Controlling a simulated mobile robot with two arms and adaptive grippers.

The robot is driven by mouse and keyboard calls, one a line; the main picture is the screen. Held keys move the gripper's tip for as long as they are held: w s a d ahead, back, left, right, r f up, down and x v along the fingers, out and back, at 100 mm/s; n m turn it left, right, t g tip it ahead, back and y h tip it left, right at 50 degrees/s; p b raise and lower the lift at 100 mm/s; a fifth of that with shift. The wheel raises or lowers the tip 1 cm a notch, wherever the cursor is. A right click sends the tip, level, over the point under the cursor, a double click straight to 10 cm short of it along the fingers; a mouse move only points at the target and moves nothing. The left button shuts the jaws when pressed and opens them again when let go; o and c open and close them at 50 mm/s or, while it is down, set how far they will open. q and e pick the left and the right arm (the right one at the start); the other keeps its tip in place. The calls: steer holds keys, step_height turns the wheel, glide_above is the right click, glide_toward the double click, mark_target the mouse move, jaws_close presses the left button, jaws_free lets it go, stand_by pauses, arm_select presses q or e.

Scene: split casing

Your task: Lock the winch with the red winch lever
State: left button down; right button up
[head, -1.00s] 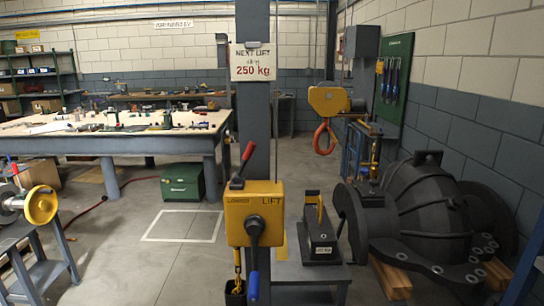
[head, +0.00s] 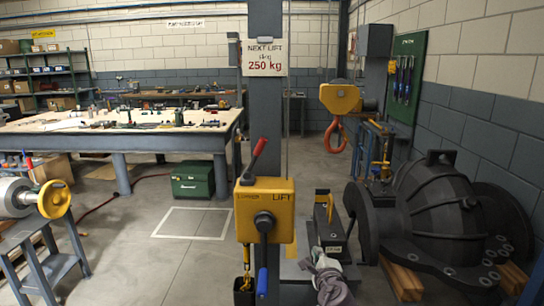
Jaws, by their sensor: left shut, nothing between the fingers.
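The yellow winch box (head: 265,208) is mounted on the grey post, with "LOWER" and "LIFT" lettering on its front. The red winch lever (head: 258,153) stands up from the left part of its top, tilted to the right, with a dark lower part and a red grip. A dark crank with a blue handle (head: 262,282) hangs down from the winch front. My left gripper (head: 318,256) is low in the head view, right of and below the winch box, apart from the lever. It is shut and empty. My right gripper is not in view.
A dark block with a yellow handle (head: 329,240) stands on a grey stand behind my gripper. An orange hook (head: 336,136) hangs from a yellow hoist block (head: 340,98). A large dark casing (head: 440,215) lies at the right.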

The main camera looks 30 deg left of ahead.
mark_target(255, 156)
arm_select(q)
steer(key=s+a+r+n+y, duration=0.1)
steer(key=s+a+r+y, duration=0.1)
steer(key=r, duration=1)
steer(key=s+a+r+n+g+y, duration=0.1)
steer(key=r+y, duration=0.4)
steer(key=r, duration=0.7)
steer(key=shift+s+a+n+g, duration=0.3)
steer(key=shift+s+a+n, duration=0.2)
steer(key=shift+s+a, duration=0.15)
steer(key=p+x, duration=0.2)
steer(key=x, duration=0.7)
steer(key=shift+w+a+r, duration=0.15)
steer(key=shift+r, duration=0.1)
steer(key=shift+s+a+r+p, duration=0.25)
steer(key=shift+s+a+p, duration=0.1)
steer(key=shift+a+p, duration=0.2)
steer(key=shift+s+a+r+p, duration=0.3)
steer(key=shift+s+a+p, duration=0.1)
steer(key=shift+a, duration=0.2)
steer(key=shift+s+a+r, duration=0.2)
steer(key=shift+s+a, duration=0.15)
steer(key=shift+s, duration=0.05)
